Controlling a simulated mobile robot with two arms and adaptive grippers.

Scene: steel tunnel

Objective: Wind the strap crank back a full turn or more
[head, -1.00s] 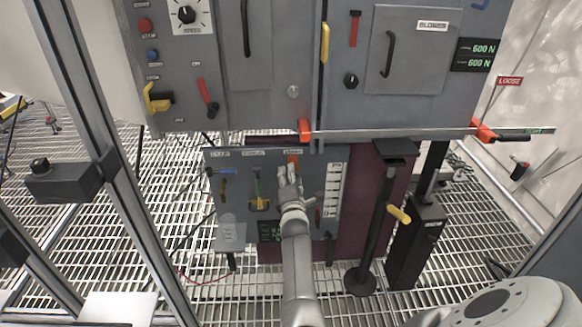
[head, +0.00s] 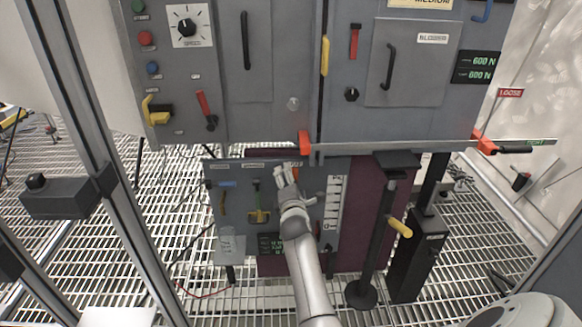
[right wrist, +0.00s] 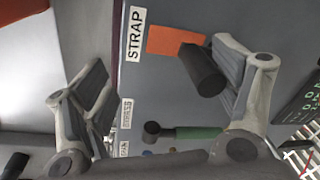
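The strap crank shows in the right wrist view as an orange arm (right wrist: 174,41) with a black cylindrical handle (right wrist: 203,70), beside a STRAP label. My right gripper (right wrist: 160,100) is open there, its two fingers wide apart. The handle lies between them, close to the right-hand finger; I cannot tell whether they touch. In the head view my right gripper (head: 284,176) is in front of the low grey panel (head: 240,220), over the crank, and hides most of it. A bit of orange crank (head: 294,172) shows above the fingers. My left gripper is not in view.
A green-handled lever (right wrist: 190,132) sits on the same panel near the crank. The large grey cabinet (head: 270,100) overhangs the panel, with an orange-ended bar (head: 400,146) along its lower edge. A black post with a yellow handle (head: 400,227) stands to the right.

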